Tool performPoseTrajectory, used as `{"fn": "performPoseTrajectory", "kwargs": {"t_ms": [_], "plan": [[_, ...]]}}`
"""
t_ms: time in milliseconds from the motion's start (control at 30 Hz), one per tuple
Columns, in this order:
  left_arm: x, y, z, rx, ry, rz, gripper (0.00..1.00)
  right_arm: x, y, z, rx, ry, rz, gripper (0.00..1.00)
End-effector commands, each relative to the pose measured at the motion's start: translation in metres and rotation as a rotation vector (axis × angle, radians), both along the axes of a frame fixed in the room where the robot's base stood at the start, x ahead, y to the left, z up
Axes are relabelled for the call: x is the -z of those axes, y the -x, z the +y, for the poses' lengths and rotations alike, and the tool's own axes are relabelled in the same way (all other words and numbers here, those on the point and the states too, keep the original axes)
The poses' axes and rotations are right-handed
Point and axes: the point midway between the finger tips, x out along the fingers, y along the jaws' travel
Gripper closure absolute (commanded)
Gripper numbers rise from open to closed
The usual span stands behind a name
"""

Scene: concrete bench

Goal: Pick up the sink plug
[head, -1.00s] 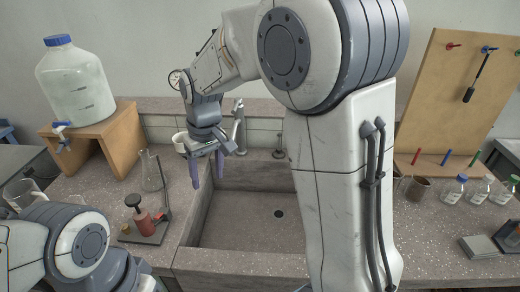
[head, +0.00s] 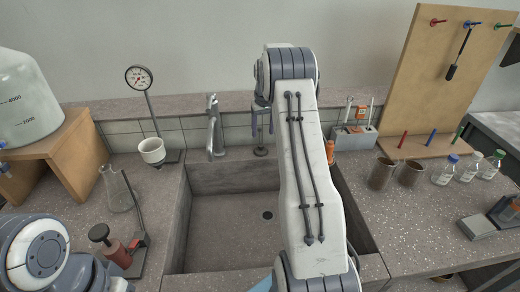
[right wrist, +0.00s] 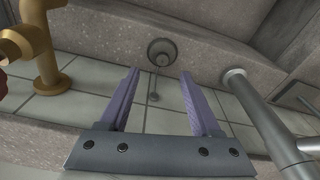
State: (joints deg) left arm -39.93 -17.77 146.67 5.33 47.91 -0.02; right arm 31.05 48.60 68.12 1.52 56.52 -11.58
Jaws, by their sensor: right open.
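The sink plug (head: 261,151) appears to be the small grey round piece with a thin upright stem on the back ledge of the sink, right of the tap. In the right wrist view the grey round piece (right wrist: 162,52) shows beyond the fingertips, roughly midway between them. My right gripper (head: 262,130) is above it in the head view, partly hidden by my own arm.
The tap (head: 214,130) stands left of the plug. The sink basin (head: 220,215) is empty, with a dark drain (head: 268,214). A brass fitting (right wrist: 42,50) shows in the right wrist view.

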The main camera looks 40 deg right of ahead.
Motion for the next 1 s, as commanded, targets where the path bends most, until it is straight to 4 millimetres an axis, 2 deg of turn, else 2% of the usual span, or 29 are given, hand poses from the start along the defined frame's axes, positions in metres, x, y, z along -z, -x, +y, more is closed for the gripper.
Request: {"fn": "performPoseTrajectory", "kwargs": {"t_ms": [100,267,533,833,867,1000], "plan": [[-0.001,0.000,0.000,0.000,0.000,0.000,0.50,0.014,-0.003,0.002,-0.003,-0.001,0.001,0.35],[-0.003,0.000,0.000,0.000,0.000,0.000,0.50,0.025,-0.004,0.001,-0.002,-0.001,0.001,0.35],[-0.010,0.000,0.000,0.000,0.000,0.000,0.50,0.063,-0.007,-0.001,-0.001,-0.002,0.002,0.35],[-0.010,0.000,0.000,0.000,0.000,0.000,0.50,0.069,-0.007,-0.003,0.001,0.000,-0.001,0.35],[-0.010,0.000,0.000,0.000,0.000,0.000,0.50,0.069,-0.007,-0.003,0.001,0.000,-0.001,0.43],[-0.010,0.000,0.000,0.000,0.000,0.000,0.50,0.069,-0.007,-0.003,0.001,0.000,-0.001,0.97]]}}
